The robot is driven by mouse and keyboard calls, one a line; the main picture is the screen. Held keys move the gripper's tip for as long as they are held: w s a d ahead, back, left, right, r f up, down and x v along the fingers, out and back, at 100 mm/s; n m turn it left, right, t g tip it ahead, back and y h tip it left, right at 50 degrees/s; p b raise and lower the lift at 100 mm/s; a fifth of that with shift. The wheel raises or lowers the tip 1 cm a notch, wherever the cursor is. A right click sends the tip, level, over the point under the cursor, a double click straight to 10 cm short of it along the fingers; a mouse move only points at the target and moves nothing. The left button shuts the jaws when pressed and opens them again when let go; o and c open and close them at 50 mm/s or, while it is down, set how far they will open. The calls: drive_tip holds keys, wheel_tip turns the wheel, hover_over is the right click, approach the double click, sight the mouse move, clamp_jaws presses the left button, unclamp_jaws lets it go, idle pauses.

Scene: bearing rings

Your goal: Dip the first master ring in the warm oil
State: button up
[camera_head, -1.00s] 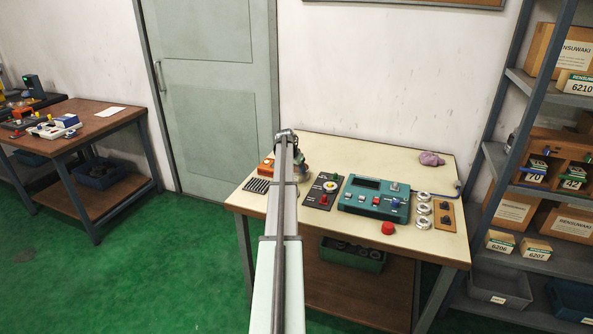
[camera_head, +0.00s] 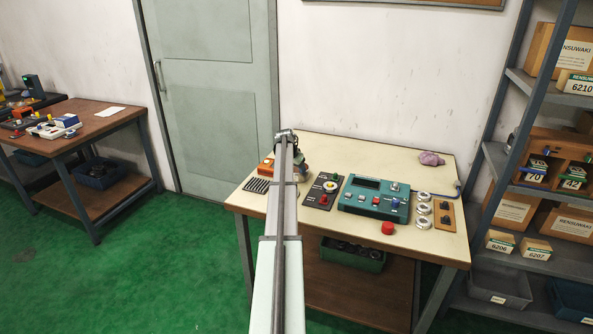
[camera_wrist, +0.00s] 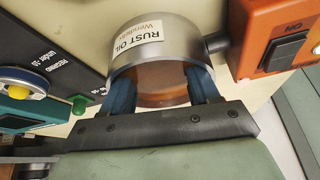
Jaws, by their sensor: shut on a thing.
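The oil pot (camera_wrist: 188,38), a grey metal cup labelled "RUST OIL", fills the middle of the wrist view with brown oil in its opening. My gripper (camera_wrist: 162,86) is at this opening, its two blue fingers set apart across it and shut on the master ring. The ring is hardly distinguishable from the pot's inside and rim, so how deep it sits cannot be told.
An orange switch box (camera_wrist: 268,45) stands right beside the pot. A black panel with a yellow button (camera_head: 329,186) and a teal control box (camera_head: 374,197) are to the right. Several silver rings (camera_head: 423,209) and a pink cloth (camera_head: 431,158) lie further right on the bench (camera_head: 400,254).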

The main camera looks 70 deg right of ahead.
drive_tip(key=shift+w+a+f, duration=0.1)
drive_tip(key=shift+a+f, duration=0.15)
drive_tip(key=shift+a, duration=0.3)
drive_tip(key=shift+w+d+r, duration=0.1)
drive_tip(key=shift+r, duration=1.4)
drive_tip(key=shift+d+r, duration=0.25)
drive_tip(key=shift+r, duration=0.6)
drive_tip(key=shift+s+r, duration=0.2)
drive_tip(key=shift+r, duration=0.65)
drive_tip(key=shift+r, duration=0.15)
drive_tip(key=shift+r, duration=0.9)
